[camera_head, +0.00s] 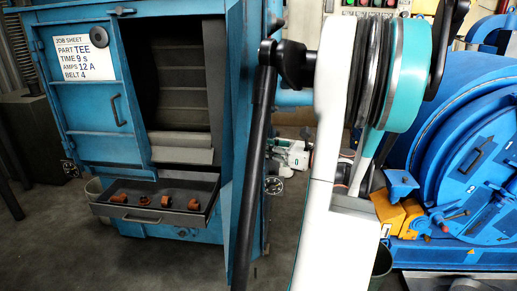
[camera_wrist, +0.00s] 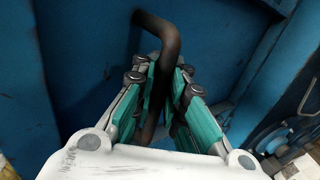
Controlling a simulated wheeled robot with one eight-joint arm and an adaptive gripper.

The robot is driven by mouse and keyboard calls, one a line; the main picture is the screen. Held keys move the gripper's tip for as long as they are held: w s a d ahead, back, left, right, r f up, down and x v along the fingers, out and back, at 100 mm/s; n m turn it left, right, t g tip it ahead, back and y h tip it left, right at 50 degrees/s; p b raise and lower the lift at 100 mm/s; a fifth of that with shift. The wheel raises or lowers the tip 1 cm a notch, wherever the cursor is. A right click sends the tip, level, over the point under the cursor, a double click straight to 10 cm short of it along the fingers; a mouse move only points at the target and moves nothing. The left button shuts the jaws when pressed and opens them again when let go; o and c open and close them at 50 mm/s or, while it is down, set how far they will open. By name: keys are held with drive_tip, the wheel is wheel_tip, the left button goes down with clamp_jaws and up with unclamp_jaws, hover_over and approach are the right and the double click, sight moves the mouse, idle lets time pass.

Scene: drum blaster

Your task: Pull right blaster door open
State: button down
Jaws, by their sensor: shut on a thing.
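The blue blaster (camera_head: 95,130) stands at the left of the head view with a dark chamber (camera_head: 183,85) open in its front. The right blaster door (camera_head: 238,110) is swung outward and seen nearly edge-on; the chamber opening is clear of it. Its left panel (camera_head: 82,120) with a small handle covers the left side. In the wrist view a dark bent bar handle (camera_wrist: 160,45) stands out from a blue panel (camera_wrist: 85,65). My gripper (camera_wrist: 161,82) has its teal-padded fingers on both sides of this bar, closed on it. I cannot make out the fingers clearly in the head view.
A grey tray (camera_head: 110,212) holding several orange-brown parts juts out below the chamber. A job sheet (camera_head: 82,60) hangs on the left panel. A large blue drum machine (camera_head: 470,140) stands at the right, with yellow parts (camera_head: 398,215). The floor (camera_head: 90,265) at front left is clear.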

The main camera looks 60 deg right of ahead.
drive_tip(key=shift+a+f, duration=0.1)
drive_tip(key=c, duration=1.6)
unclamp_jaws()
drive_tip(key=shift+s, duration=0.1)
drive_tip(key=shift+s, duration=0.1)
drive_tip(key=s+d, duration=0.1)
drive_tip(key=s, duration=1)
drive_tip(key=shift+s, duration=0.4)
